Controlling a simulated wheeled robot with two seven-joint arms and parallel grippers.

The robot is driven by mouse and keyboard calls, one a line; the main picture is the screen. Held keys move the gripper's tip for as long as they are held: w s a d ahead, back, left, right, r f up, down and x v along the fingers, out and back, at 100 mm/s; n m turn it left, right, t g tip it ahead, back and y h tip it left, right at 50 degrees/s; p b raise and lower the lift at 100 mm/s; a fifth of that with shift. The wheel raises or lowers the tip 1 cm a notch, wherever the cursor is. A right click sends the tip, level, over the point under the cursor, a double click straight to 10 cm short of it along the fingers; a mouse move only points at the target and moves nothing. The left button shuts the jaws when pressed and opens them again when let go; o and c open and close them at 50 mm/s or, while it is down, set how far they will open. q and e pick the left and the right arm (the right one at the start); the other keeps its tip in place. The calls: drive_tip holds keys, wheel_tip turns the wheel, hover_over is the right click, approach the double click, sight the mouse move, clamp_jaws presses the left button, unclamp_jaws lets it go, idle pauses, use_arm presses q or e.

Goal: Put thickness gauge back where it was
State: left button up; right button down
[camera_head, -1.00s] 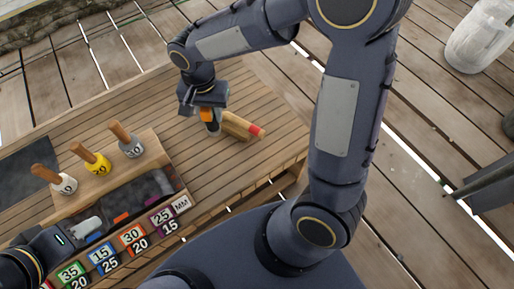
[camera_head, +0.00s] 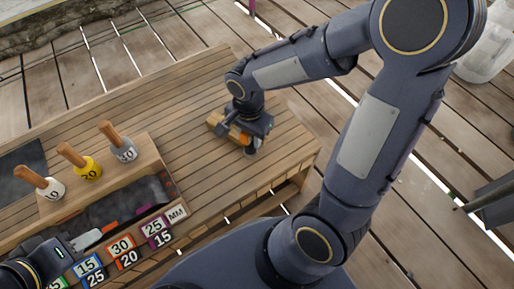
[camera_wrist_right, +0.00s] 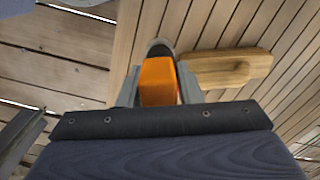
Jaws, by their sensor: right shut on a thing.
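My right gripper (camera_head: 250,144) is low over the right part of the wooden bench and shut on an orange piece (camera_wrist_right: 158,82), which I take to be the thickness gauge. In the right wrist view the piece sits between the two fingers, with a dark rounded part just beyond it. A pale wooden block (camera_wrist_right: 228,68) lies beside it, to the right in that view; in the head view this block (camera_head: 217,122) is partly hidden by the gripper. My left gripper (camera_head: 86,240) is at the lower left over the tray; its jaw opening is unclear.
A long dark-lined tray (camera_head: 150,192) with coloured number labels (camera_head: 122,246) runs along the bench's near side. Three wooden-handled, numbered tools (camera_head: 122,150) stand in a wooden rack behind it. The bench's back middle (camera_head: 180,95) is clear. A whitish bucket (camera_head: 488,50) stands at the far right.

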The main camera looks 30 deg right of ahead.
drive_tip(key=shift+s+d+f, duration=0.1)
drive_tip(key=shift+d+f, duration=0.65)
drive_tip(key=shift+f, duration=0.2)
drive_tip(key=f, duration=0.1)
drive_tip(key=f+b, duration=0.2)
drive_tip(key=shift+d+f, duration=0.25)
drive_tip(key=shift+f, duration=0.1)
drive_tip(key=shift+r, duration=0.1)
drive_tip(key=shift+f+b, duration=0.25)
drive_tip(key=shift+b, duration=0.05)
drive_tip(key=c, duration=1)
unclamp_jaws()
drive_tip(key=shift+r, duration=0.1)
